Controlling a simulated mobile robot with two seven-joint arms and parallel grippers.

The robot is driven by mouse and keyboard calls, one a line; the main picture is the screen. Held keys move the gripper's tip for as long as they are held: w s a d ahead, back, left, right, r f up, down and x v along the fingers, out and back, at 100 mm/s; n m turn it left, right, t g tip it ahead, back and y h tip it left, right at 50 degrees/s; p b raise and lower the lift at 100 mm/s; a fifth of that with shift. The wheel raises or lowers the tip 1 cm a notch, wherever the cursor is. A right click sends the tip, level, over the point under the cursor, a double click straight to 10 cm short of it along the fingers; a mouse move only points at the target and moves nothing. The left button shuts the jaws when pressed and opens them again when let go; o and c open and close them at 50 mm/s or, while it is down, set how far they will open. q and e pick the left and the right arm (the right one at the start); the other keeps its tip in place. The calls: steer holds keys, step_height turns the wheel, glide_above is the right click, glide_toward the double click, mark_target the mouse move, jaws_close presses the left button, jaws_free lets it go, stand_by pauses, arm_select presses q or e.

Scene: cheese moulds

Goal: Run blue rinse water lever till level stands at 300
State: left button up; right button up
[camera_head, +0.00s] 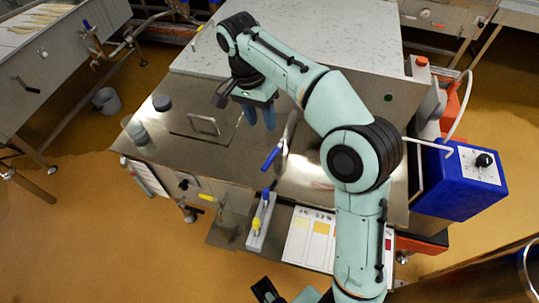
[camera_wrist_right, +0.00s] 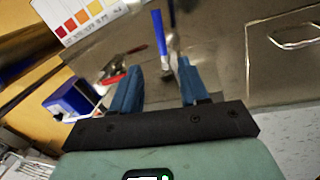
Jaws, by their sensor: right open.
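A blue handle (camera_head: 271,158) joins a slim grey metal piece above the steel table; I cannot tell for sure whether it is the rinse water lever. In the right wrist view the blue handle (camera_wrist_right: 158,32) shows beyond the gap between my fingers, apart from them. My right gripper (camera_head: 258,114) is open and empty, with blue fingers pointing down, left of the handle. It also shows in the wrist view (camera_wrist_right: 158,88). A small dark part at the bottom edge may be my left gripper (camera_head: 266,290); its jaws are unclear. I can read no level mark.
A clear grey cup (camera_head: 135,129) and a dark round piece (camera_head: 161,102) stand at the table's left. A blue box with a dial (camera_head: 462,180) stands right.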

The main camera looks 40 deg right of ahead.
mark_target(271, 156)
steer(key=f+b, duration=0.1)
steer(key=f, duration=0.3)
steer(key=s+f+b, duration=0.1)
steer(key=f, duration=0.3)
steer(key=s+f+b, duration=0.1)
steer(key=f, duration=0.3)
steer(key=shift+s+d+f+b, duration=0.2)
steer(key=shift+d+f+b, duration=0.15)
steer(key=shift+d+f, duration=0.05)
jaws_close()
